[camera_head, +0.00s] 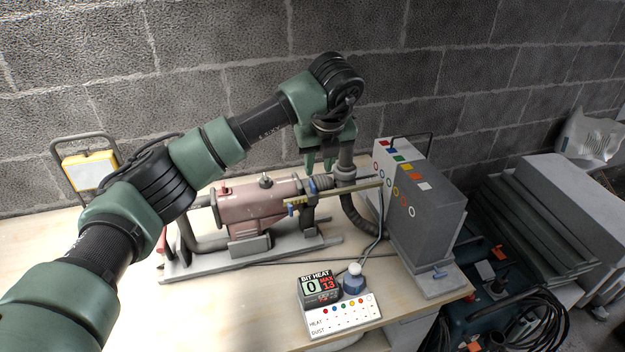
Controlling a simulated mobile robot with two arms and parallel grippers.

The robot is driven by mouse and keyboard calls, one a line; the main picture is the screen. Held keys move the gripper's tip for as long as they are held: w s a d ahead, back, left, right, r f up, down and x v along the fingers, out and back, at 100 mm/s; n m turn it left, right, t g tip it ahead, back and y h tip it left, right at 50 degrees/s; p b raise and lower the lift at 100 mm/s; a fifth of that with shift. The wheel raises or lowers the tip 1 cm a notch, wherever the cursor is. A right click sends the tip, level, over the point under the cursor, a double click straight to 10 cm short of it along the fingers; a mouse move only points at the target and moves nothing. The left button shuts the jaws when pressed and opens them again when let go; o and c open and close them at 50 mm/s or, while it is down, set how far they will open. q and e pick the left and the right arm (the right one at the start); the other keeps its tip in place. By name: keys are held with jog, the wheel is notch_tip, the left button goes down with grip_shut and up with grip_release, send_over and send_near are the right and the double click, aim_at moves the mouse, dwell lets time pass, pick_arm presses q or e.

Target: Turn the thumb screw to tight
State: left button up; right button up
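My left gripper (320,164) points down above the front end of a pinkish machine (255,205), near the grey upright pipe. Its two green fingers look apart, and I see nothing held between them. Several small blue fittings could be the thumb screw, and I cannot tell for sure which. One blue fitting (312,186) is on the dark clamp (308,212) just below the gripper. The gripper appears apart from both. My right gripper is out of view.
The machine sits on a grey rail base (200,268). A grey box with coloured marks (425,215) stands to the right, beside a dark hose (358,220). The table's left front is clear.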

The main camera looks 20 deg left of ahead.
aim_at(312, 183)
pick_arm(q)
jog(key=x, duration=0.2)
jog(key=p+x, duration=0.1)
jog(key=x, duration=0.1)
jog(key=a+p+x, duration=0.1)
jog(key=x, duration=0.1)
jog(key=shift+w, duration=0.15)
jog(key=shift+w+f, duration=0.2)
jog(key=shift+f, duration=0.45)
grip_shut()
